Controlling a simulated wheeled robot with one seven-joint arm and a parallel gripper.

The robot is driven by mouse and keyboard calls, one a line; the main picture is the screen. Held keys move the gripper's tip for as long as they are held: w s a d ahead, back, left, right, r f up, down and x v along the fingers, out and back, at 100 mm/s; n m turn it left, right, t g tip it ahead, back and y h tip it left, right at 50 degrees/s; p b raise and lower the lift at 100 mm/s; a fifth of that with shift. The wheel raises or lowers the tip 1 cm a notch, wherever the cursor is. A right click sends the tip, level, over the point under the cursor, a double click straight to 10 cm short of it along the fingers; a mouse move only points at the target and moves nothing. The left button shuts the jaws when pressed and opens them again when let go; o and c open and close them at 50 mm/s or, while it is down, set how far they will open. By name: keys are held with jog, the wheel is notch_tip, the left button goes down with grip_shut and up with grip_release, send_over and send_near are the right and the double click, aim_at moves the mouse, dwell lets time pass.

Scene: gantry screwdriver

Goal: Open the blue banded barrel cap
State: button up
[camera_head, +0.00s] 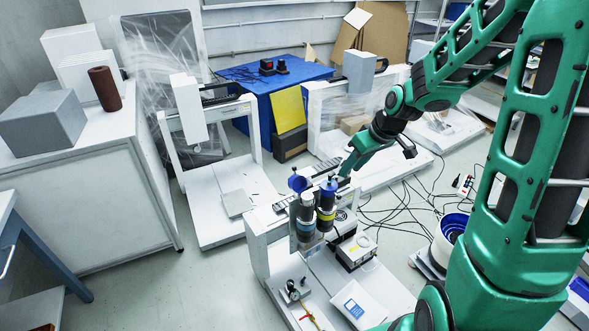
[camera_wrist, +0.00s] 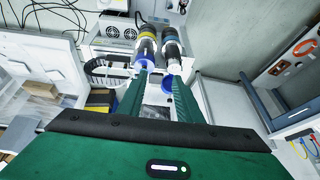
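Two dark barrels stand side by side on the gantry. The blue-banded barrel (camera_head: 306,214) is on the left in the head view and on the right in the wrist view (camera_wrist: 171,45). Its blue cap (camera_head: 298,183) appears swung open, a round disc standing off the pale barrel top; it also shows in the wrist view (camera_wrist: 167,83). The yellow-banded barrel (camera_head: 326,207) has a blue cap on its top. My gripper (camera_head: 350,168) is behind the barrels. In the wrist view its green fingers (camera_wrist: 157,86) are apart, with the open cap near the right finger; contact is unclear.
The white gantry frame (camera_head: 257,232) carries the barrels, with a small boxed unit (camera_head: 356,251) beside them. Cables (camera_head: 405,205) lie on the floor to the right. A blue table (camera_head: 262,92) and other white gantries stand behind.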

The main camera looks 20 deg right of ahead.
aim_at(294, 167)
jog(key=w+a+f+n+t+y, duration=0.1)
jog(key=w+a+f, duration=0.3)
jog(key=w, duration=0.2)
jog(key=w+a+f+y, duration=0.1)
jog(key=w+a+f, duration=0.2)
jog(key=w, duration=0.3)
jog(key=w+a+f+n+t+y, duration=0.1)
jog(key=w+a+f, duration=0.3)
jog(key=w+a, duration=0.1)
jog(key=shift+w+a+f+n+t+y, duration=0.3)
jog(key=shift+w+f+y, duration=0.05)
jog(key=shift+w+y, duration=0.1)
jog(key=shift+c, duration=0.3)
grip_shut()
